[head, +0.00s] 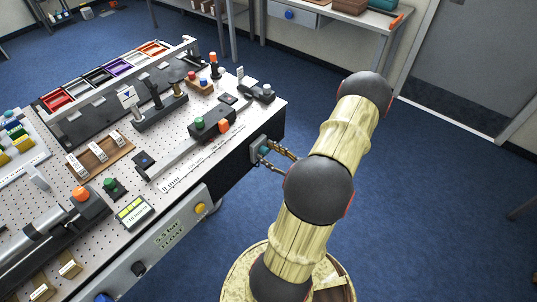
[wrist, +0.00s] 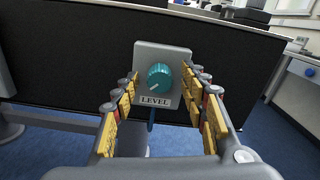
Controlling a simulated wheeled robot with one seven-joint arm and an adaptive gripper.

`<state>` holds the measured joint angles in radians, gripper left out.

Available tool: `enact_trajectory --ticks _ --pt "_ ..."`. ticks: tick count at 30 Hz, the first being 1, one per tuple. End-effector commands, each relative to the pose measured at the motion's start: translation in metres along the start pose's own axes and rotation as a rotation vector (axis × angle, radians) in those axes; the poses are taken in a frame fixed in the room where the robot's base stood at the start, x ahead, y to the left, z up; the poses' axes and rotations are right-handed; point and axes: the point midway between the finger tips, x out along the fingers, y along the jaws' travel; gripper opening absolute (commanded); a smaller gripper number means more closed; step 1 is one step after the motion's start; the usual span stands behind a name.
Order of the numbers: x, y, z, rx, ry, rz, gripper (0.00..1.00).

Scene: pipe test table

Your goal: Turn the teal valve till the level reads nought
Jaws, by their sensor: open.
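The teal valve (wrist: 159,77) is a round knob on a grey plate (wrist: 176,52) marked LEVEL, fixed to the dark side panel of the table. A white pointer line on the knob points down and left. In the head view the valve (head: 264,150) shows small at the table's right end. My gripper (wrist: 163,90) is open, with one finger on each side of the knob and its plate. I cannot tell whether the fingers touch anything. A small display (head: 131,211) with a yellow-green screen sits on the table's front edge; its reading is too small to make out.
The perforated table top (head: 150,190) carries coloured bins, blocks, rails and buttons. A yellow round knob (head: 201,208) is on the front panel. A side bench (head: 345,22) stands at the back, near a grey door (head: 477,65). Blue floor (head: 420,200) is clear on the right.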

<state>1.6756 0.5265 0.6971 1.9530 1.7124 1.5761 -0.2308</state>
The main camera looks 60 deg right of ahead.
Motion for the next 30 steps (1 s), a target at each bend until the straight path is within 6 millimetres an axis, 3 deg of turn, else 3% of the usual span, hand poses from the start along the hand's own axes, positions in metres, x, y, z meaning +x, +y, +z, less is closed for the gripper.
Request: enact_trajectory --ticks 8,30 --pt "0.0013 0.0001 0.0003 0.001 0.000 0.000 0.43" --pt "0.0011 0.0002 0.0001 0.001 0.000 0.000 0.02"
